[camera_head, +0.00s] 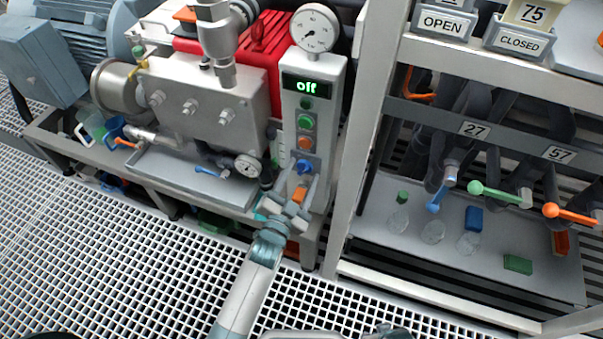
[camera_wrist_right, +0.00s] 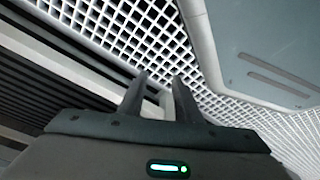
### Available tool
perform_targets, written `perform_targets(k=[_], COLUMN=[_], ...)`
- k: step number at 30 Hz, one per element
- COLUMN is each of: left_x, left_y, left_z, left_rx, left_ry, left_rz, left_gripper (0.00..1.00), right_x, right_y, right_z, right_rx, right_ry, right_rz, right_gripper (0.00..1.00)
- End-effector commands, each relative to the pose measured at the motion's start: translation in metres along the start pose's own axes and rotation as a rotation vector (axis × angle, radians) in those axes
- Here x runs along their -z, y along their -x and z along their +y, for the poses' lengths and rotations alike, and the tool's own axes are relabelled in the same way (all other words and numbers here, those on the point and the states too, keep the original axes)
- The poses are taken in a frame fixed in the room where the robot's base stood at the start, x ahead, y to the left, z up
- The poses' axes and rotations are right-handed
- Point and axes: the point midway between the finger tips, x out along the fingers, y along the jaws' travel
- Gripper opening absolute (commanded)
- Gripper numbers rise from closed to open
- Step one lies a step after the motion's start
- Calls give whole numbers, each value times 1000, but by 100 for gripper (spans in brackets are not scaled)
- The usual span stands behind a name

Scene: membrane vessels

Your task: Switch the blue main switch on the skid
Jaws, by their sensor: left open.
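The blue main switch (camera_head: 305,167) is a round blue knob low on the light grey control panel (camera_head: 293,192) of the skid. The panel's display (camera_head: 306,86) reads "off" in green. My left gripper (camera_head: 303,184) is open just below the blue switch, its fingers pointing up toward it. I cannot tell whether a fingertip touches the knob. An orange part (camera_head: 300,194) shows between or behind the fingers. My right gripper (camera_wrist_right: 160,92) is open and empty in the right wrist view, over grating.
Green (camera_head: 305,122) and orange (camera_head: 305,143) buttons sit above the switch, under a pressure gauge (camera_head: 315,30). A rack post (camera_head: 358,140) stands close at the right, beside valves with coloured handles (camera_head: 496,195). The grating floor (camera_head: 120,260) at the left is clear.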

Motion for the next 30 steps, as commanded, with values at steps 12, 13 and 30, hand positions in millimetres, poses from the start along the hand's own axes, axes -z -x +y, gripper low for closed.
perform_targets(k=[12,13,30], left_x=[0,0,1], left_y=[-6,-6,-6], left_z=[0,0,0], left_rx=[0,0,-1], left_ry=[0,0,46], left_rz=[0,0,0], left_gripper=[53,45,13], right_x=[-12,-12,6], right_y=[0,0,3], right_z=[-3,-3,-2], right_rx=[4,4,2], right_ry=[0,0,0], right_rz=[-13,-13,22], right_gripper=[31,31,31])
